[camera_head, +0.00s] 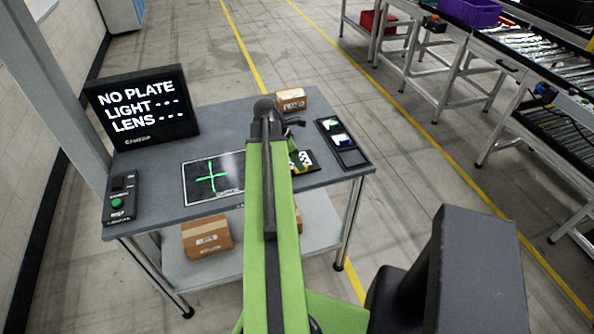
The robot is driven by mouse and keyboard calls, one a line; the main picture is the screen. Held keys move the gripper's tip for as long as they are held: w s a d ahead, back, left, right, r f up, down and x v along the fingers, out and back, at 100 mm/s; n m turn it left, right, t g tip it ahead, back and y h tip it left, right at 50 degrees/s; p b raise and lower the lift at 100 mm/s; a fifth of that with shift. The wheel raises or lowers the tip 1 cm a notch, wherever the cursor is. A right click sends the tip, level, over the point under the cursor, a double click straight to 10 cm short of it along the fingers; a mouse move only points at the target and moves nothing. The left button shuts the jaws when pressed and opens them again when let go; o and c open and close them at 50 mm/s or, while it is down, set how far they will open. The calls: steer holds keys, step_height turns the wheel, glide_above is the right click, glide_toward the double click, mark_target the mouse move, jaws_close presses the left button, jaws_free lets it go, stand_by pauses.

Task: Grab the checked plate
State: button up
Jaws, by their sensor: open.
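The checked plate (303,160) lies on the grey table, just right of my green arm. It looks dark with a yellow-green and white pattern, and its left part is hidden by the arm. My gripper (294,123) shows only as a small dark part past the far end of the arm, above the table and beyond the plate in the picture. It is open; its fingertips are mostly hidden and I see nothing held in it.
A dark pad with a green cross (213,176) lies left of the arm. A screen (143,105) reads "NO PLATE". A button box (122,199) stands at the left edge. A slotted tray (351,158) and a cardboard box (291,98) stand right and behind.

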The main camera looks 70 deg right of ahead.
steer(key=b+x, duration=0.2)
steer(key=x, duration=0.1)
steer(key=shift+w+f, duration=0.1)
steer(key=shift+f, duration=0.2)
steer(key=shift+r, duration=0.15)
steer(key=shift+c, duration=0.3)
jaws_close()
stand_by(0.5)
